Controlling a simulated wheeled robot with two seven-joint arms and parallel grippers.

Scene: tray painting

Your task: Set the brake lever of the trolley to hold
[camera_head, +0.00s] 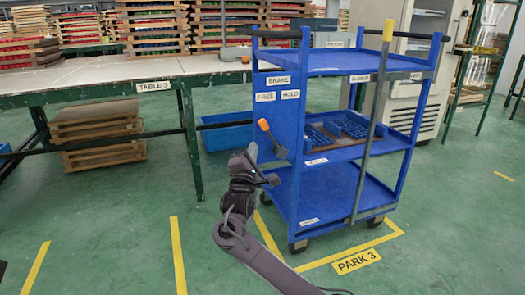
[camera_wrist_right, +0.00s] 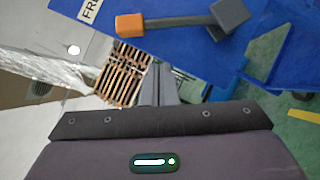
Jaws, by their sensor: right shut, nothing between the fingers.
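The blue trolley (camera_head: 315,178) stands on the green floor in the head view. Its left end panel carries a BRAKE label (camera_head: 278,80), with FREE (camera_head: 265,97) on the left and HOLD (camera_head: 290,94) on the right below it. The brake lever (camera_head: 272,138) is a grey bar with an orange tip, leaning up-left toward FREE from a grey pivot block. It also shows at the top of the right wrist view (camera_wrist_right: 175,20). My right gripper (camera_head: 268,178) is shut and empty, just below and left of the lever. Its fingers (camera_wrist_right: 157,82) appear apart from the lever. My left gripper is out of view.
A table marked TABLE 3 (camera_head: 155,87) stands left of the trolley, with stacked wooden trays and a blue bin (camera_head: 227,133) beneath. A grey upright bar (camera_head: 371,130) crosses the trolley's front. Yellow lines and a PARK 3 label (camera_head: 356,262) mark the floor.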

